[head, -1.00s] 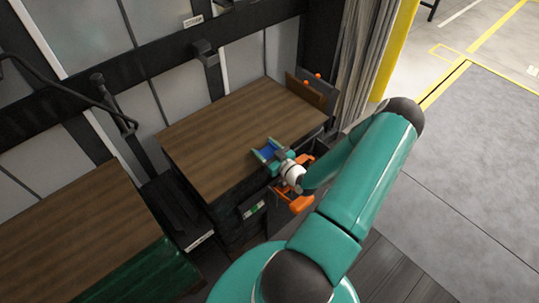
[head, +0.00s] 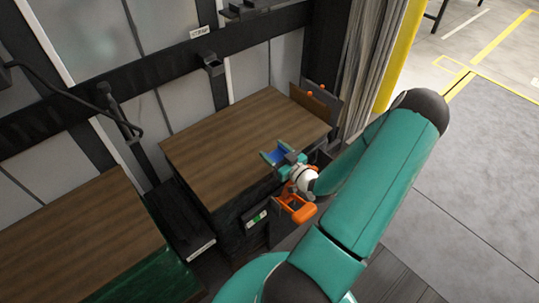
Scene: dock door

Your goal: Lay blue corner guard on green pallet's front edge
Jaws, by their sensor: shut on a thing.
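My gripper (head: 274,155), with teal fingers, is shut on the blue corner guard (head: 276,157). Only a small blue patch of the guard shows between the fingers. The gripper is over the front edge of the dark stack with a brown wooden top (head: 230,135); whether the guard touches that top I cannot tell. The green pallet (head: 150,278) appears to be the green-sided one at the lower left, also with a brown top and cut off by the picture's edge. My gripper is well to the right of it.
An orange holder (head: 297,207) is below my gripper, at the dark stack's front. A brown board (head: 313,100) stands at its back right corner. A dark post (head: 118,112) with a cable rises between the stacks. Open floor (head: 470,190) lies to the right.

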